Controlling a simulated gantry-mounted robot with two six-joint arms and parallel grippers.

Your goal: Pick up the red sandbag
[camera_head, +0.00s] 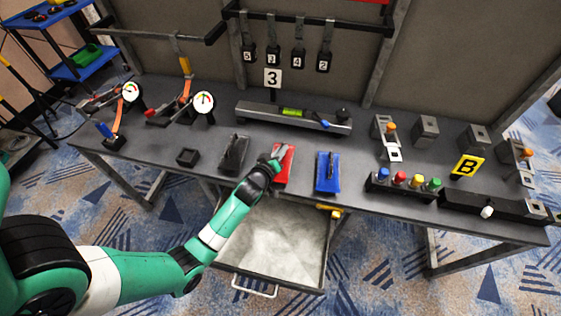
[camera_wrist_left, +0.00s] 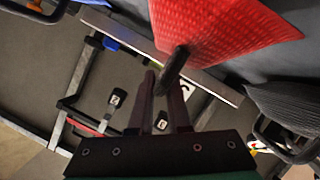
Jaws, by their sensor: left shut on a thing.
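The red sandbag (camera_head: 285,166) is at the front part of the grey table, between a black sandbag (camera_head: 233,155) and a blue sandbag (camera_head: 327,173). My left gripper (camera_head: 276,162) is at its upper left side and hides part of it. In the left wrist view, the red sandbag (camera_wrist_left: 222,28) fills the top, and its dark handle (camera_wrist_left: 173,68) stands between the fingertips of my left gripper (camera_wrist_left: 164,84). The gripper is shut on this handle. I cannot tell whether the bag touches the table. My right gripper is not in view.
Behind the bags lies a long metal bar with a green level (camera_head: 292,112). A small black square block (camera_head: 188,157) is to the left. A strip of coloured knobs (camera_head: 402,181) is to the right. An open drawer (camera_head: 270,240) of pale material sticks out below the table's front edge.

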